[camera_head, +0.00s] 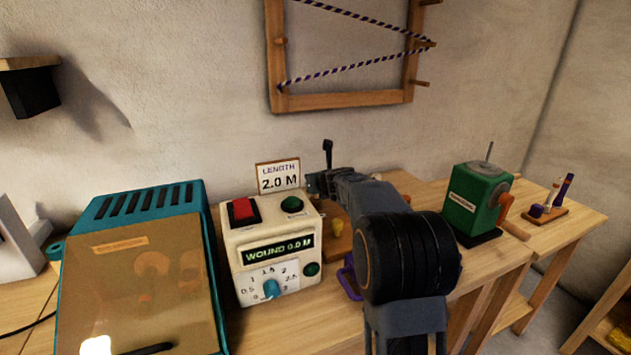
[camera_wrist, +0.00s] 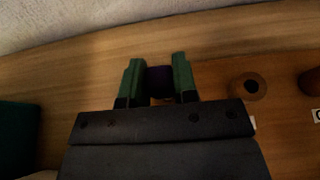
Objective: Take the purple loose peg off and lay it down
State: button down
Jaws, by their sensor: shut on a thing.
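In the wrist view, my gripper (camera_wrist: 158,72) has its two green fingers closed on the sides of a dark purple peg (camera_wrist: 159,80). The peg is over a wooden surface (camera_wrist: 60,75); whether it touches the wood cannot be told. To the right of the fingers is a round ring with a dark hole (camera_wrist: 250,87). In the head view my arm reaches toward the wall behind the cream control box and hides the peg.
In the head view, the cream box (camera_head: 233,260) and teal machine (camera_head: 135,205) stand on the left. A wooden board (camera_head: 338,243) with a yellow piece and a purple loop (camera_head: 347,280) lie beside my arm. A green cranked machine (camera_head: 470,205) stands right. A frame (camera_head: 340,103) hangs above.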

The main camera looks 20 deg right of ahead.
jog(key=shift+r, duration=0.1)
jog(key=shift+r+p, duration=1.45)
jog(key=shift+p, duration=0.05)
